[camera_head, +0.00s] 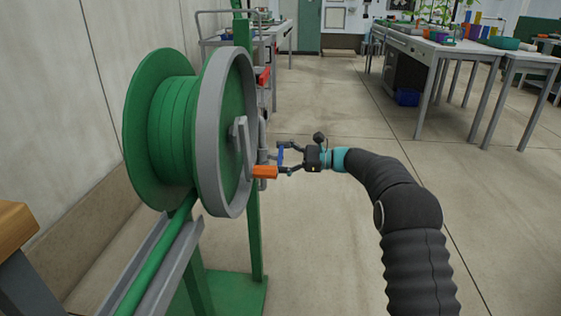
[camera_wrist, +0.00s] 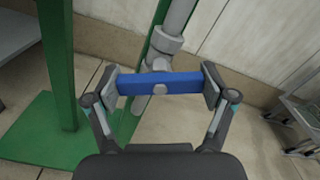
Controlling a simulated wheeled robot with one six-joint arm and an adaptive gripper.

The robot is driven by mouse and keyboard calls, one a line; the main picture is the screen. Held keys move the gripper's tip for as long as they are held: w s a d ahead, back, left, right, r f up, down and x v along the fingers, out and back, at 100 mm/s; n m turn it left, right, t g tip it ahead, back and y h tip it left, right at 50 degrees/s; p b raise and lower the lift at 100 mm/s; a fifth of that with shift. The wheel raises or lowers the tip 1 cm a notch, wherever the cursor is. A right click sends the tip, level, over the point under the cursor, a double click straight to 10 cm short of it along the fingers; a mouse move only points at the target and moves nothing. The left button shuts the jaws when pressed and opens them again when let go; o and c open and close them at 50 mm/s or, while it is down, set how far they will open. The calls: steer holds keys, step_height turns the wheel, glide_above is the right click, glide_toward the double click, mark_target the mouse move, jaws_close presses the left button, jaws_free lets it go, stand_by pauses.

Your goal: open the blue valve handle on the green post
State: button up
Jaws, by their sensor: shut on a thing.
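The blue valve handle (camera_head: 280,154) is a flat bar on a grey pipe (camera_head: 262,135) beside the green post (camera_head: 254,235), just right of the hose reel. In the wrist view the blue handle (camera_wrist: 185,83) lies crosswise, with a round grey hub at its middle. My gripper (camera_wrist: 160,86) has one fingertip pad against each end of the bar and is shut on it. In the head view my gripper (camera_head: 284,158) reaches in from the right; the reel's crank partly crowds the view there.
A green hose reel (camera_head: 172,120) with a grey rim stands close on the left. A red part (camera_head: 263,77) shows farther back. Tables (camera_head: 440,48) stand at the back right; the floor between is clear.

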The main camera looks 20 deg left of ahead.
steer(key=n+b, duration=0.1)
steer(key=n, duration=0.1)
steer(key=n+b, duration=0.1)
steer(key=shift+f+n, duration=0.2)
steer(key=shift+n, duration=0.2)
steer(key=n+b, duration=0.2)
steer(key=n, duration=0.1)
steer(key=shift+n, duration=0.3)
steer(key=n+b, duration=0.1)
steer(key=n, duration=0.4)
steer(key=shift+s+r+n, duration=0.1)
steer(key=shift+r+n, duration=0.05)
steer(key=shift+n, duration=0.45)
steer(key=o, duration=1)
steer(key=v, duration=1.2)
